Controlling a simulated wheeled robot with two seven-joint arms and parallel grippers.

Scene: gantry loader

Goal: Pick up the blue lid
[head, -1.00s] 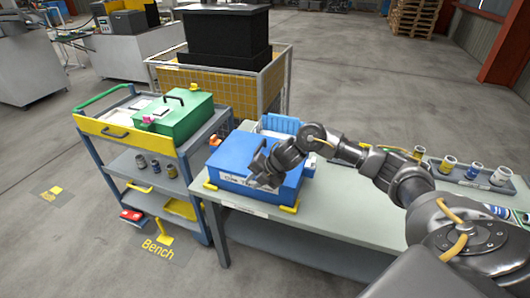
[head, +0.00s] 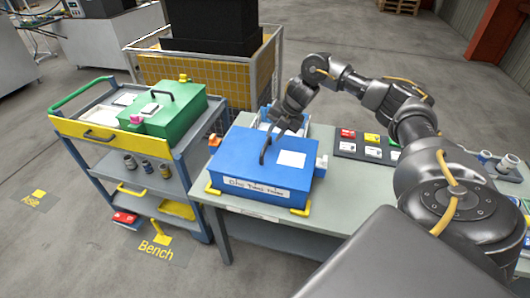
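The blue lid (head: 240,157) lies on a blue box with a white label on its front, at the left end of the grey-green bench. A dark upright handle (head: 265,148) and a white paper patch (head: 291,159) are on the lid. My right gripper (head: 287,128) points down near the lid's back edge, just behind and right of the handle in the picture. It does not appear to hold the handle. Its fingers are small and partly lost against the things behind, so their opening is unclear. My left gripper is not in view.
Yellow corner pieces (head: 301,211) sit at the box's front corners on the bench (head: 335,195). A dark tray (head: 350,146) with small red, yellow and white items lies to the right. A cart (head: 95,133) with a green box (head: 178,112) stands close on the left.

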